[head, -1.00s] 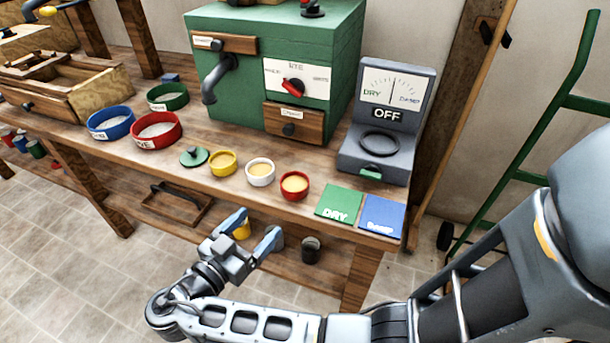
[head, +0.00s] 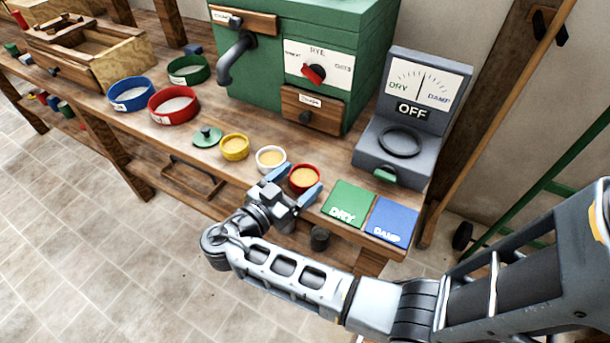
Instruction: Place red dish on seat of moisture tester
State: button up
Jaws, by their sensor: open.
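The small red dish (head: 304,178) holds yellowish meal and stands near the bench's front edge, right of a white dish (head: 270,158). My gripper (head: 296,187) is open at the front of the red dish, its fingers spread to either side in the picture. I cannot tell whether they touch it. The grey moisture tester (head: 377,150) stands at the right of the bench, with a dial marked DRY and DAMP and a sign reading OFF. Its round seat (head: 401,142), a dark ring on the base, is empty.
A yellow dish (head: 234,147) and a green lid (head: 207,136) are left of the white dish. Green DRY (head: 346,203) and blue DAMP (head: 391,221) mats lie between the red dish and the right end. The green mill (head: 270,75) stands behind. Larger red (head: 172,107) and blue (head: 131,94) bowls stand left.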

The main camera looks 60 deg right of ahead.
jog(key=shift+s+d, duration=0.2)
jog(key=shift+d, duration=1.1)
jog(key=shift+c, duration=0.3)
jog(key=c, duration=0.8)
